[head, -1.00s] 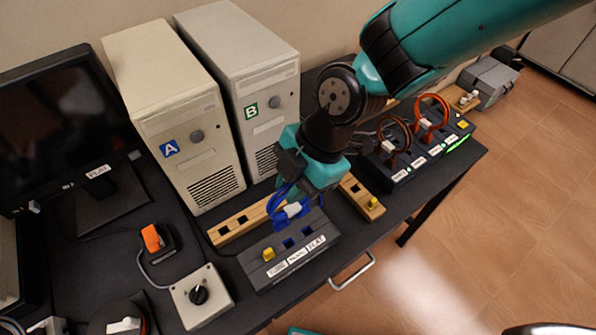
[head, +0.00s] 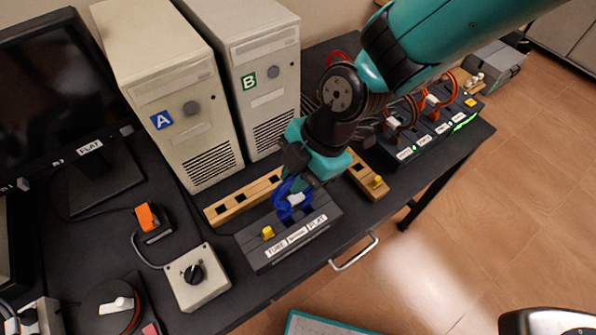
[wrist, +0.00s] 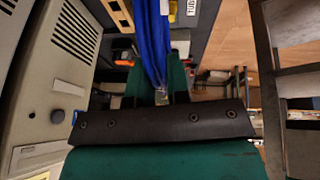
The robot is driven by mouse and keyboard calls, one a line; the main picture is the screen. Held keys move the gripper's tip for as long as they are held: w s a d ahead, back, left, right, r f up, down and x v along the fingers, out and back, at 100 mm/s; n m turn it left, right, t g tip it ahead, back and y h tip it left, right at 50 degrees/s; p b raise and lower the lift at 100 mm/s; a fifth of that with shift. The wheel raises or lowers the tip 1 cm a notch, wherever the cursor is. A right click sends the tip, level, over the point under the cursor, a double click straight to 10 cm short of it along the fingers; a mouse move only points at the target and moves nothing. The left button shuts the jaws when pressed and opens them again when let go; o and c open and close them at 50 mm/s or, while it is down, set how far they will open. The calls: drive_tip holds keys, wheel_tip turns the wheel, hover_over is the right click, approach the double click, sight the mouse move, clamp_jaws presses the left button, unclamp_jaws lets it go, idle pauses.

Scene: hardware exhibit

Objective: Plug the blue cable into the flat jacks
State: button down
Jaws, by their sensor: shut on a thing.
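The blue cable (head: 283,204) is bunched in loops with a pale plug (head: 296,200). My gripper (head: 300,190) is shut on it, over the back right part of the dark grey jack box (head: 262,253). The box has white labels along its front, with TUBE at the left and FLAT (head: 318,222) at the right. The cable and gripper cover the jacks behind the labels, so I cannot tell whether the plug touches a jack. In the wrist view, the blue cable (wrist: 154,45) runs between the green fingers.
A yellow plug (head: 268,232) stands in the box's left part. Wooden socket strips (head: 232,206) lie behind it. Computer towers A (head: 165,90) and B (head: 255,80) stand close behind. A knob box (head: 196,276) is at front left. Another jack unit with orange-brown cables (head: 405,150) is right.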

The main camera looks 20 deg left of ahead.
drive_tip(key=shift+g+h+p, duration=0.3)
drive_tip(key=shift+p, duration=0.2)
idle(1.2)
drive_tip(key=shift+f+m+b, duration=0.3)
drive_tip(key=shift+f+b, duration=0.7)
drive_tip(key=shift+b, duration=0.3)
idle(2.3)
drive_tip(key=shift+c, duration=1.9)
unclamp_jaws()
drive_tip(key=shift+p+v, duration=2.2)
drive_tip(key=shift+v, duration=1.55)
